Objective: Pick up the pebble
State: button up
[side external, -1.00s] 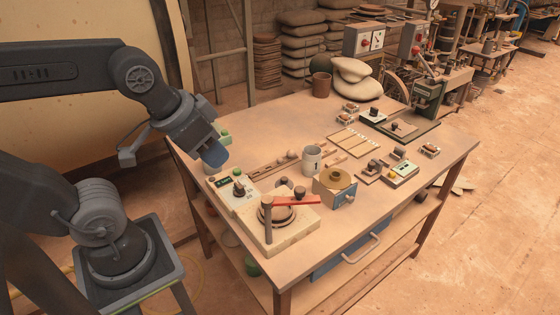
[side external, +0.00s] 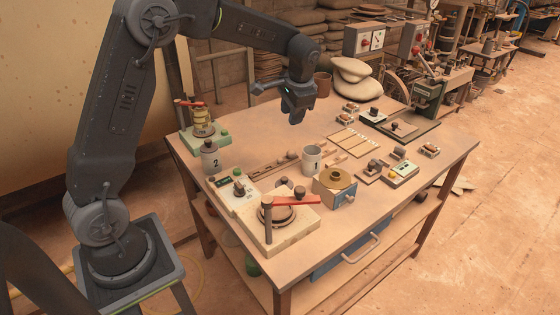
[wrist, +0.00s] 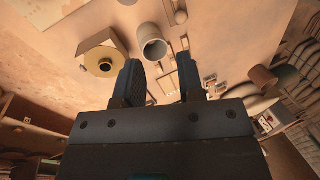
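Small rounded brown pieces lie along a narrow wooden tray (side external: 262,172) left of the grey cup. One pale roundish piece (side external: 292,155) at the tray's far end looks like the pebble, but it is too small to be sure. A similar round piece (wrist: 181,16) shows at the top of the wrist view. My gripper (side external: 294,117) hangs above the table's back part, well clear of the surface. In the wrist view my gripper (wrist: 160,76) has its two fingers apart with nothing between them.
The grey cup (side external: 312,158) and a brass-topped box (side external: 336,187) stand near the tray. A jar marked 2 (side external: 210,158) and a green-based device (side external: 204,135) stand at the left edge. A red-handled press (side external: 290,201) is in front.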

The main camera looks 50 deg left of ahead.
jog(key=g, duration=0.2)
send_over(281, 159)
jog(key=w+d, duration=0.1)
jog(key=d, duration=0.3)
notch_tip(281, 159, down, 8)
jog(key=shift+m, duration=0.3)
jog(key=x, duration=1.4)
jog(key=shift+w+a, duration=0.15)
jog(key=shift+w, duration=0.25)
jog(key=shift+c, duration=0.4)
grip_shut()
